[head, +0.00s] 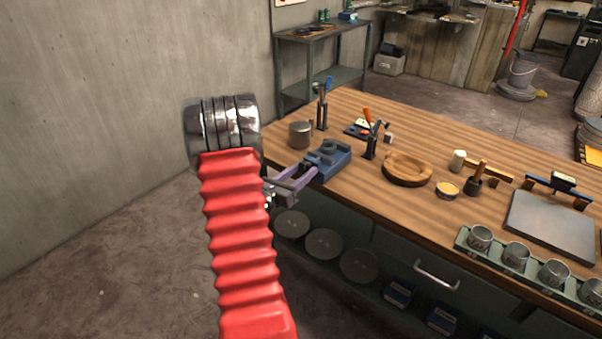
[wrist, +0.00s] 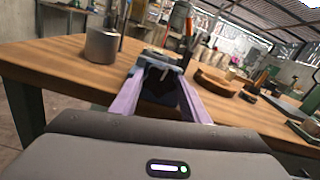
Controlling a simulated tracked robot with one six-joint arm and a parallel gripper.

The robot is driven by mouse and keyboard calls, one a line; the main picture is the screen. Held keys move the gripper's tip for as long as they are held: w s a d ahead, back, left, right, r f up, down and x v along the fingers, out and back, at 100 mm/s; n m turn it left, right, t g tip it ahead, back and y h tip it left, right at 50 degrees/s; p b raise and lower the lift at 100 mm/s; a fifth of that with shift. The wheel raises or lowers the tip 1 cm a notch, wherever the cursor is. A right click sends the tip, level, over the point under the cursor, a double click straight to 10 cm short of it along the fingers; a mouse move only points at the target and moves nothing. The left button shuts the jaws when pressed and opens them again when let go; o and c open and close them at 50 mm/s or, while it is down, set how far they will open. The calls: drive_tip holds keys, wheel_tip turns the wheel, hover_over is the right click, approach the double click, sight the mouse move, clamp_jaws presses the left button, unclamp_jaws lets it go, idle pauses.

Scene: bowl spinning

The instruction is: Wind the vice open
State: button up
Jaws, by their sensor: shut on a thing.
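The blue vice (head: 329,158) sits at the near left edge of the wooden bench, and its top shows in the wrist view (wrist: 163,57). My gripper (head: 303,176) has two purple fingers and reaches the vice's near end from the left. In the wrist view the fingers (wrist: 162,82) extend forward to the vice's front, with a dark part and a thin pale bar between them. The gripper is shut on the vice's handle at that end. The fingers hide most of the handle, and the jaw gap is hard to make out.
A metal pot (head: 300,134) stands behind the vice. Black stands (head: 370,146) and a wooden ring-shaped bowl (head: 407,168) are to its right. Metal cups (head: 480,237) line a green rack along the bench front. Floor to the left is clear.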

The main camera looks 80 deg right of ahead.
drive_tip(key=shift+w+n, duration=0.1)
drive_tip(key=shift+n, duration=0.2)
drive_tip(key=shift+c, duration=0.2)
drive_tip(key=shift+n, duration=0.6)
drive_tip(key=o, duration=1.1)
drive_tip(key=shift+c, duration=0.2)
drive_tip(key=shift+a, duration=0.15)
drive_tip(key=v, duration=1.3)
drive_tip(key=shift+a, duration=0.3)
drive_tip(key=shift+w+f, duration=0.1)
drive_tip(key=shift+f, duration=0.05)
